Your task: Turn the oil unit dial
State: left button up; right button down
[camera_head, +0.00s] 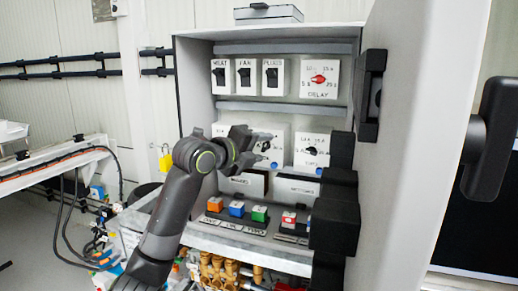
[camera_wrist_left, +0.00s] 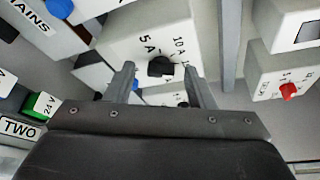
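A black dial (camera_head: 312,151) sits on a white box in the cabinet's middle row in the head view. In the left wrist view the black dial (camera_wrist_left: 160,67) shows with 5A and 10A marks around it. I cannot read a label naming it the oil unit. My left gripper (camera_head: 268,141) reaches in from the left, a little left of the dial. In the wrist view the gripper (camera_wrist_left: 161,82) has its two fingers apart, with the dial showing between the tips. I cannot tell whether they touch it. My right gripper is not in view.
A red DELAY dial (camera_head: 318,79) sits above, beside the HEAT, FAN and PLUGS switches (camera_head: 245,76). Coloured buttons (camera_head: 259,214) line the shelf below. The open cabinet door (camera_head: 415,150) and black blocks (camera_head: 335,225) bound the right side.

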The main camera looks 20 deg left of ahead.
pick_arm(q)
jog(key=b+v, duration=0.4)
jog(key=v, duration=1.3)
jog(key=shift+a, duration=0.2)
jog(key=shift+s, duration=0.1)
